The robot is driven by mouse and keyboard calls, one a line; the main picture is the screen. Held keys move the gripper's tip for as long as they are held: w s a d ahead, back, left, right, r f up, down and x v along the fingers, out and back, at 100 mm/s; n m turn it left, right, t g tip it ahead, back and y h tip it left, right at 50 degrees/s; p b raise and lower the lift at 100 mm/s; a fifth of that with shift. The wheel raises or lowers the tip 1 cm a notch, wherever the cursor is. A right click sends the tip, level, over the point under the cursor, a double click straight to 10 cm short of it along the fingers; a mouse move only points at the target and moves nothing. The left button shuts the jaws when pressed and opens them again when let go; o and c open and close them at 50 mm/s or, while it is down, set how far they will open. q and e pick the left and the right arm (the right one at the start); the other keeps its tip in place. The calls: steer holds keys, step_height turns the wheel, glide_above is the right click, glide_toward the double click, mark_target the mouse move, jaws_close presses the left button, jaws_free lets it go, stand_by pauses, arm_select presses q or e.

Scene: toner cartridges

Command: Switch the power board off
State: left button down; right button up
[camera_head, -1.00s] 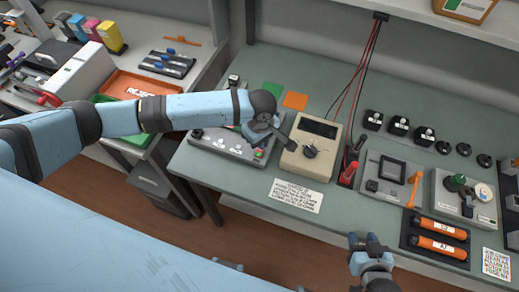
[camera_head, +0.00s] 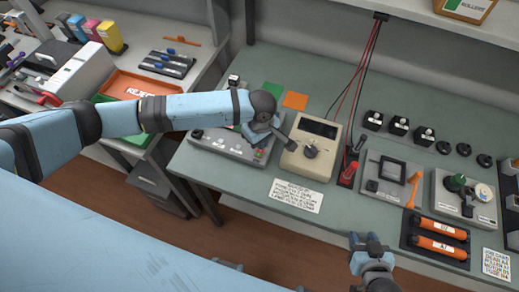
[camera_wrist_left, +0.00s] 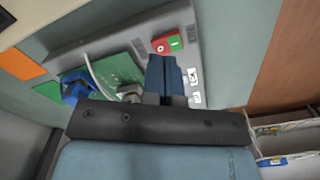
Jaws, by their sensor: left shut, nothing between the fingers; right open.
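The power board is a grey sloped panel (camera_head: 225,145) at the left end of the bench, partly hidden by my left arm. It also fills the middle of the left wrist view (camera_wrist_left: 212,62). Its red and green rocker switch (camera_wrist_left: 167,43) lies just beyond my left fingertips; in the head view the switch (camera_head: 259,153) shows small below the gripper. My left gripper (camera_wrist_left: 164,62) is shut and empty, pointed at the switch. I cannot tell whether it touches. My right gripper (camera_head: 366,240) is open and empty near the bench's front edge, far from the board.
A beige meter (camera_head: 311,148) with a dial stands right of the board. A label card (camera_head: 296,195) lies in front of it. Orange (camera_head: 295,100) and green squares lie behind. An orange cartridge tray (camera_head: 436,236) is near my right gripper.

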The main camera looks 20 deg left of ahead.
steer(key=shift+f, duration=0.2)
arm_select(q)
steer(key=shift+f, duration=0.4)
arm_select(e)
steer(key=shift+r, duration=0.1)
arm_select(q)
steer(key=shift+f, duration=0.95)
arm_select(e)
steer(key=shift+f, duration=0.2)
stand_by(0.4)
arm_select(q)
step_height(320, 180, up, 2)
steer(key=p, duration=0.2)
steer(key=shift+r+p, duration=0.25)
steer(key=shift+p, duration=0.15)
step_height(320, 180, up, 2)
steer(key=p, duration=0.3)
steer(key=shift+r, duration=1.25)
arm_select(e)
steer(key=shift+m, duration=0.3)
steer(key=r, duration=0.5)
steer(key=shift+s+d+r, duration=0.1)
steer(key=shift+s+d, duration=0.1)
steer(key=shift+d, duration=0.15)
steer(key=shift+w+r, duration=0.1)
steer(key=shift+w, duration=0.05)
